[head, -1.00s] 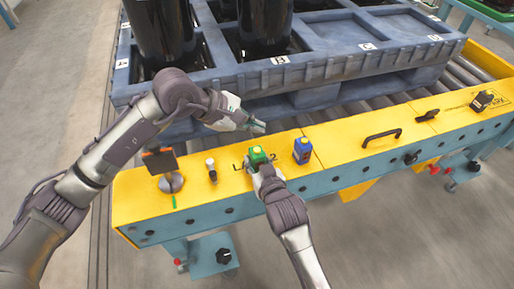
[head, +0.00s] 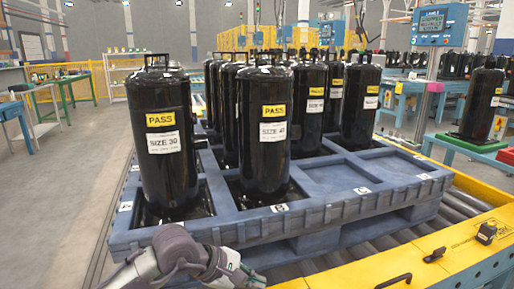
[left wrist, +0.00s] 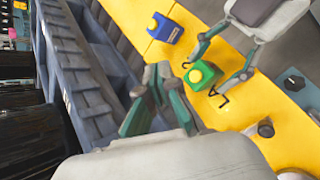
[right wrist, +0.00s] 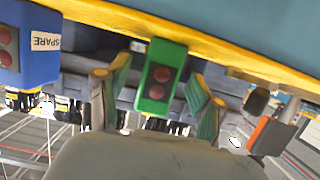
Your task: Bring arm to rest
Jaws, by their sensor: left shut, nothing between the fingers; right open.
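My left gripper (head: 243,277) is at the bottom of the head view, in front of the blue pallet (head: 335,212). In the left wrist view its fingers (left wrist: 158,92) are together with nothing between them. My right gripper (right wrist: 158,82) is out of the head view. In the right wrist view its fingers stand apart on either side of a green button box (right wrist: 160,97), with gaps visible on both sides. The left wrist view also shows the right gripper (left wrist: 214,66) around this green box (left wrist: 213,88), which has a yellow top.
A blue button box (left wrist: 165,29) sits on the yellow rail (left wrist: 255,105) near the green one. Black compressors (head: 163,135) stand on the pallet. A black handle (head: 394,281) lies along the rail at right. Grey floor (head: 75,165) is open at left.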

